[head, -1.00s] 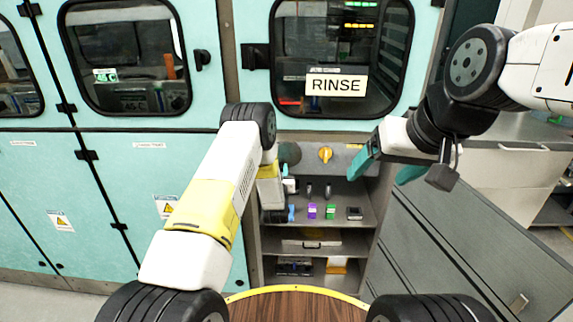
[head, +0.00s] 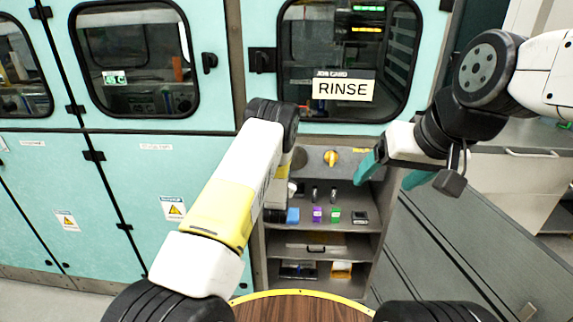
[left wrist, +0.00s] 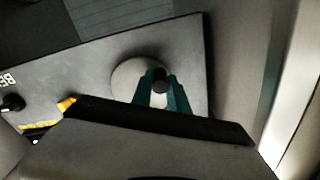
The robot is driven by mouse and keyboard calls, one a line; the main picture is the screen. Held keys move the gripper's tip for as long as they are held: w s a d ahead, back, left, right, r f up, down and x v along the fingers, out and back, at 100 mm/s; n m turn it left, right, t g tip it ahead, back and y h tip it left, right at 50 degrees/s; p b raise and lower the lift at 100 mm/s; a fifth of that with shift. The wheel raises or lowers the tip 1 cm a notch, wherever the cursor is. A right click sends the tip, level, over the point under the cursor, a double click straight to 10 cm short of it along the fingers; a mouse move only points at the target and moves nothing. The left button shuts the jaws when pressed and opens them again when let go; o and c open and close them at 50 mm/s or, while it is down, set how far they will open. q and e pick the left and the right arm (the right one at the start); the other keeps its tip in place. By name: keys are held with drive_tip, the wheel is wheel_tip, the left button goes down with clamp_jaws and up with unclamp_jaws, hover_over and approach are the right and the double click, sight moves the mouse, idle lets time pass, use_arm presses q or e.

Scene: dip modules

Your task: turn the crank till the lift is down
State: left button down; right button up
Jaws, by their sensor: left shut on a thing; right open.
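In the left wrist view, my left gripper (left wrist: 161,92) has its teal fingers shut on the crank's black handle (left wrist: 161,76). The handle stands on the crank's round grey disc (left wrist: 127,75), on a grey panel. In the head view my left forearm hides the left fingers and most or all of the crank. I cannot make out the lift with certainty.
On the shelf below are a blue block (head: 293,215), a purple block (head: 317,214), a green block (head: 335,215) and a dark module (head: 360,217). The RINSE door (head: 345,60) is above.

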idle(0.3)
use_arm(q)
drive_tip(key=c, duration=1.3)
unclamp_jaws()
drive_tip(key=s, duration=0.8)
